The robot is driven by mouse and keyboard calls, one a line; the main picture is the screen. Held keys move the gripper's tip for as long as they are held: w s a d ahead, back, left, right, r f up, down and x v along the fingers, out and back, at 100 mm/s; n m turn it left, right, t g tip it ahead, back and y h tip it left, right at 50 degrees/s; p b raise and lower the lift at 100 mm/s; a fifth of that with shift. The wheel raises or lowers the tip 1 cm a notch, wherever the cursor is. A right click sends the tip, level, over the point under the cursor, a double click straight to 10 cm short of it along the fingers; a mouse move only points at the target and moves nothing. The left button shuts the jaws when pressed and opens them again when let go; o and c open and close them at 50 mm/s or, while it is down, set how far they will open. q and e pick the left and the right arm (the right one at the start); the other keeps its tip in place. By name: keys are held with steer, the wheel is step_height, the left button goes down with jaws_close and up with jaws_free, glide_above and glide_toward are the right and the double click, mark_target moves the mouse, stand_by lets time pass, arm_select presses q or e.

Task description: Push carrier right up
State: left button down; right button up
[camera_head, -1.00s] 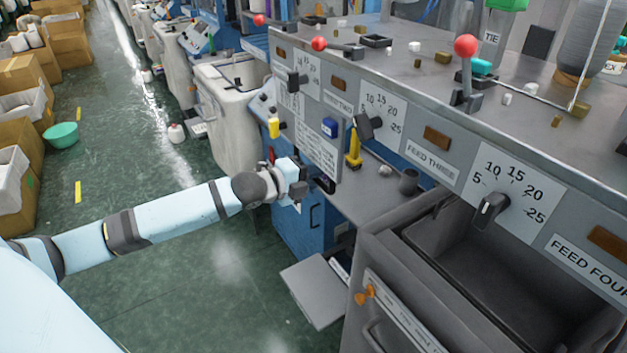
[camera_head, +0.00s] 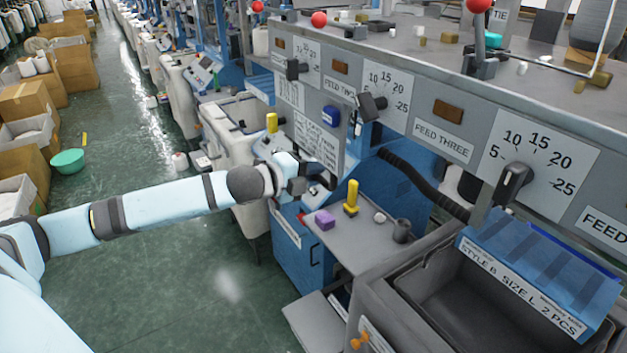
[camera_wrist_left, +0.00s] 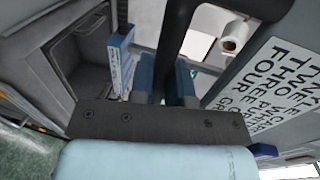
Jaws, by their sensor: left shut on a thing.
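My left gripper (camera_head: 306,186) is at the lower left edge of the machine's grey front panel (camera_head: 352,65). In the left wrist view, its two blue fingers are closed around a dark upright bar (camera_wrist_left: 178,40). In the head view the gripper hides what it holds. I cannot tell which part is the carrier. Red-ball levers (camera_head: 319,19) stand along the machine's top. Black dials with number scales (camera_head: 513,182) sit on the panel. My right gripper is not in view.
A blue packet (camera_head: 530,272) lies over the grey bin (camera_head: 455,290).

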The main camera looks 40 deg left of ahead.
mark_target(311, 154)
arm_select(q)
step_height(311, 154, up, 4)
steer(key=shift+f+p, duration=0.1)
steer(key=shift+p, duration=0.55)
steer(key=shift+r, duration=0.2)
steer(key=shift+w+r, duration=0.1)
steer(key=shift+r, duration=0.05)
steer(key=c, duration=1.1)
jaws_free()
